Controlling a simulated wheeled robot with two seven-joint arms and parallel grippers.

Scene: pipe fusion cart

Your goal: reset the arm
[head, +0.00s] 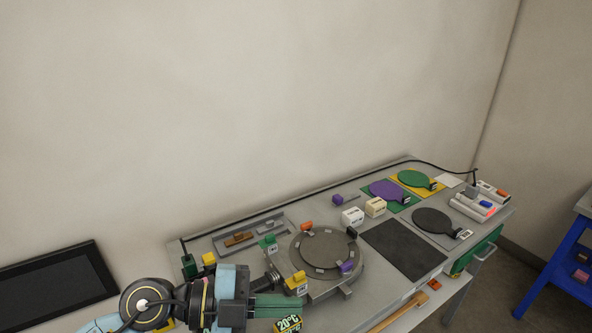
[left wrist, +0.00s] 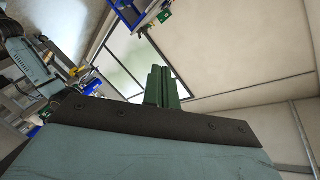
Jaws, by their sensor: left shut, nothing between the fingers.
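My left arm comes in at the bottom of the head view, and its gripper (head: 278,304) points to the right over the near edge of the cart (head: 222,232). Its green fingers are together with nothing between them. They appear in front of the round grey fixture (head: 326,252), near its yellow clamp block (head: 296,282); whether they touch anything I cannot tell. In the left wrist view the green fingers (left wrist: 162,86) are also closed and empty, against wall and a window-like frame. My right gripper does not show.
Green (head: 413,178), purple (head: 384,188) and dark (head: 433,221) discs with handles lie at the back right. White blocks (head: 353,216) stand behind a dark mat (head: 403,248). A wooden handle (head: 398,313) lies at the front. A blue stand (head: 560,262) is at right.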

